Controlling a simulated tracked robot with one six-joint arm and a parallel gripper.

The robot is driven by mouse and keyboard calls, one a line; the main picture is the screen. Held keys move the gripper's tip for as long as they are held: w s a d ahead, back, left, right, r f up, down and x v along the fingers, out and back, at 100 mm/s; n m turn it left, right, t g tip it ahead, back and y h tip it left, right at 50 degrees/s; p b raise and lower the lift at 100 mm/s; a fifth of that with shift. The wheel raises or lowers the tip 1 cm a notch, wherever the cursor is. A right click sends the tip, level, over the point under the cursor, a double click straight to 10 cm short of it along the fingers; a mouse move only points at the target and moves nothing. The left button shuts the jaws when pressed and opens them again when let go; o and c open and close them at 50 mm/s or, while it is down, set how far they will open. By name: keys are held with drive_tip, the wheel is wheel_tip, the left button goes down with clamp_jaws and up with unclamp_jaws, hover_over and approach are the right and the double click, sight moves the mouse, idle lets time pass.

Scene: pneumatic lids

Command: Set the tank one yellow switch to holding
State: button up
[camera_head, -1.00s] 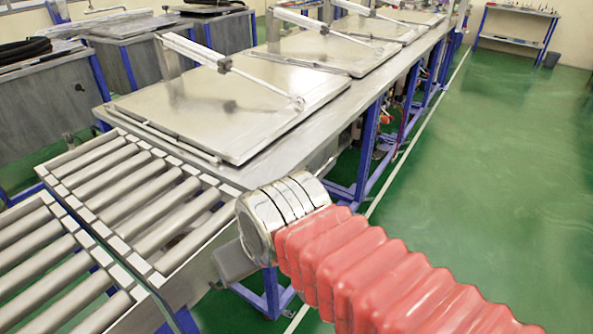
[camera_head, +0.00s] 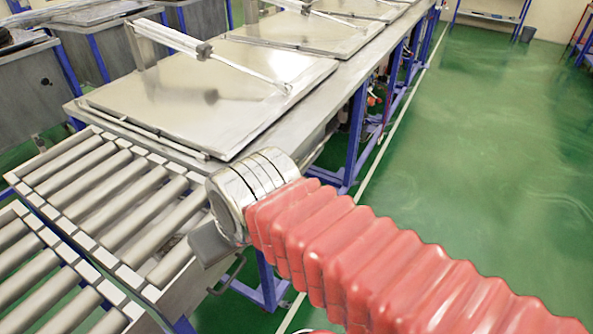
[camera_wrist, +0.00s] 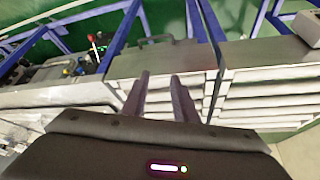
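In the wrist view, the two dark fingers of my gripper (camera_wrist: 161,98) stand apart with an empty gap between them. A cluster of small fittings (camera_wrist: 92,52) with red, blue and yellow spots lies ahead and to the left of the fingers, apart from them. I cannot tell which small part is the tank one yellow switch or how it is set. In the head view, the nearest tank lid (camera_head: 205,95) lies flat and shut, with a metal lift arm across it. The switch is not visible there, and my gripper's fingers are hidden beyond my red-sleeved arm.
A roller conveyor (camera_head: 100,190) joins the near end of the tank line, close left of my arm. Blue frame legs (camera_head: 357,130) stand under the tanks. More shut lids (camera_head: 300,33) run back along the line. Green floor (camera_head: 480,150) is open on the right.

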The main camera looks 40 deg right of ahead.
drive_tip(key=w+d+f+m+y, duration=0.3)
drive_tip(key=w+d+m, duration=0.4)
drive_tip(key=m, duration=0.1)
drive_tip(key=w+d+f+m+y, duration=0.35)
drive_tip(key=w+d+m, duration=0.25)
drive_tip(key=d+m, duration=0.2)
drive_tip(key=d+f+m+t, duration=0.2)
drive_tip(key=d+f+m, duration=0.1)
drive_tip(key=d, duration=0.6)
drive_tip(key=d+f+m+t+h, duration=0.1)
drive_tip(key=d+f+m+t, duration=0.1)
drive_tip(key=d+m, duration=0.4)
drive_tip(key=d+f+m+t+h, duration=0.1)
drive_tip(key=d+f+m+t, duration=0.2)
drive_tip(key=d, duration=0.8)
drive_tip(key=shift+s+d+f+m, duration=0.3)
drive_tip(key=shift+m, duration=0.5)
drive_tip(key=x, duration=1.3)
drive_tip(key=shift+w+a, duration=0.25)
drive_tip(key=shift+w, duration=0.1)
